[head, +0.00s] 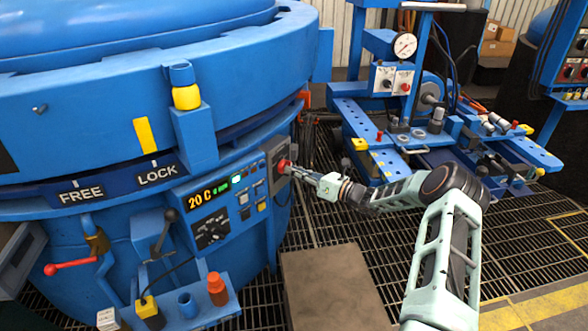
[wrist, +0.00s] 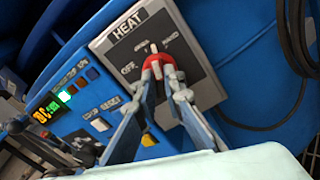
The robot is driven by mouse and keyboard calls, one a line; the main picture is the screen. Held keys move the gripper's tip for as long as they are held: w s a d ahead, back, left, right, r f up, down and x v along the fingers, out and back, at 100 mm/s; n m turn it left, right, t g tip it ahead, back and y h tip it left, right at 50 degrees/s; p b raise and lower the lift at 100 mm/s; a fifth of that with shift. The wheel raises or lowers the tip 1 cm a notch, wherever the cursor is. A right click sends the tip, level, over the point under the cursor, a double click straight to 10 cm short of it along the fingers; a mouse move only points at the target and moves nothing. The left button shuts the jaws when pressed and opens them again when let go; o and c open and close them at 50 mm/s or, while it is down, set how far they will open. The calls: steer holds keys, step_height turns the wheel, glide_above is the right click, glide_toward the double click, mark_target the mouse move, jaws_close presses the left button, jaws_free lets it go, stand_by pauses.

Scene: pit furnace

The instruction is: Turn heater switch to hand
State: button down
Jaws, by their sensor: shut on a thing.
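The heater switch is a red knob (head: 283,166) on a grey plate marked HEAT (wrist: 113,43), on the blue furnace's control panel. In the wrist view the red knob (wrist: 157,61) has a white pointer at its top. OFF is lettered left of the knob, and a small label that looks like HAND is at its upper right. The pointer lies between these labels. My gripper (head: 291,171) reaches the knob from the right. In the wrist view its two fingers (wrist: 161,75) close on the knob's sides and hide its lower part.
The panel's orange 20 C display (head: 201,197), small buttons and a black dial (head: 211,229) are left of the switch. A shelf with a red-capped item (head: 217,289) juts out below. A blue machine (head: 430,110) stands at the back right. Grating floor lies between.

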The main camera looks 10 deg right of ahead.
steer(key=m+p, duration=0.1)
steer(key=m, duration=0.4)
steer(key=shift+m, duration=0.4)
stand_by(0.4)
steer(key=c, duration=2)
jaws_free()
steer(key=v, duration=1.2)
steer(key=shift+s, duration=0.1)
